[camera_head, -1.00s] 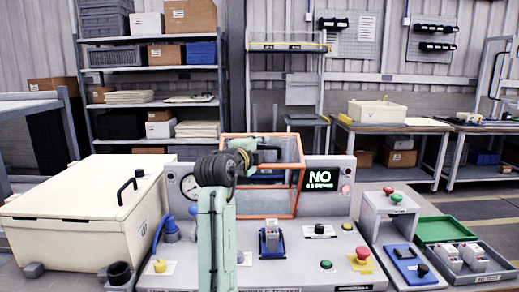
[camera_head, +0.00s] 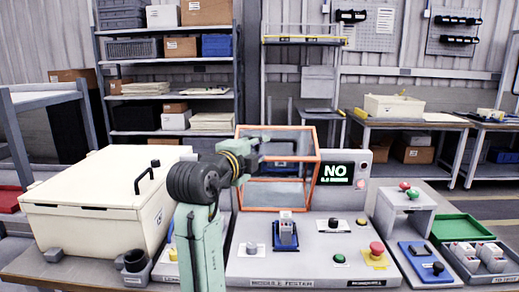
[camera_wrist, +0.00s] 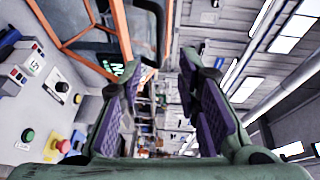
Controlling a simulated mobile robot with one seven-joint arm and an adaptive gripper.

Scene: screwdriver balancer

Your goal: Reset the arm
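My gripper (camera_wrist: 160,115) shows in the wrist view with its two purple-padded fingers wide apart and nothing between them. In the head view my green arm (camera_head: 200,240) rises from the bottom edge, bends at a dark joint and reaches toward the orange-framed clear box (camera_head: 318,180). In the wrist view the orange frame (camera_wrist: 122,30) is at the upper left, apart from the fingers.
The module tester panel (camera_head: 310,262) carries buttons, a module in a blue holder (camera_head: 285,232) and a screen reading NO (camera_head: 337,177). A cream lidded box (camera_head: 90,205) stands left. A grey stand (camera_head: 405,205), green tray (camera_head: 460,228) and module tray (camera_head: 500,274) are right.

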